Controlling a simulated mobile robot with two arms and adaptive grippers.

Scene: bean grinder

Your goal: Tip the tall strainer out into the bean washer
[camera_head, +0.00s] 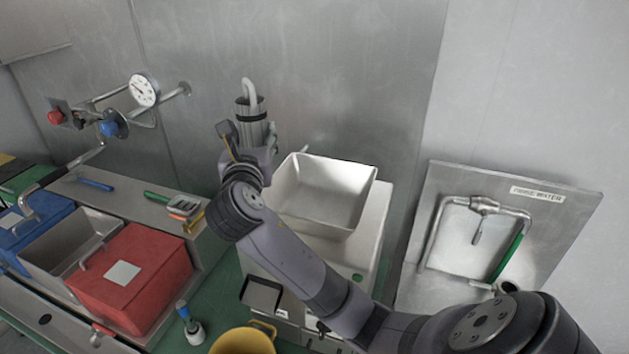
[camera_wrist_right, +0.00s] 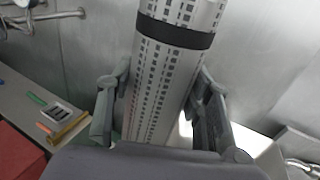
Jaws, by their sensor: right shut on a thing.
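The tall strainer (camera_head: 251,108) is a grey metal cylinder with rows of small holes, a black band and a curved handle at its top. My right gripper (camera_head: 252,138) is shut around it and holds it raised, close to upright, in front of the back wall. In the right wrist view the strainer (camera_wrist_right: 168,70) stands between the two fingers. The bean washer appears to be the white unit with an open square basin (camera_head: 332,190), right of and lower than the strainer. The strainer's inside is hidden. My left gripper is not in view.
A pressure gauge (camera_head: 144,90) and pipes with red and blue knobs are on the wall at left. A red box (camera_head: 135,275) and a blue box (camera_head: 40,222) stand at the lower left. A yellow pot (camera_head: 243,341) is in front. A steel tap panel (camera_head: 490,235) is at right.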

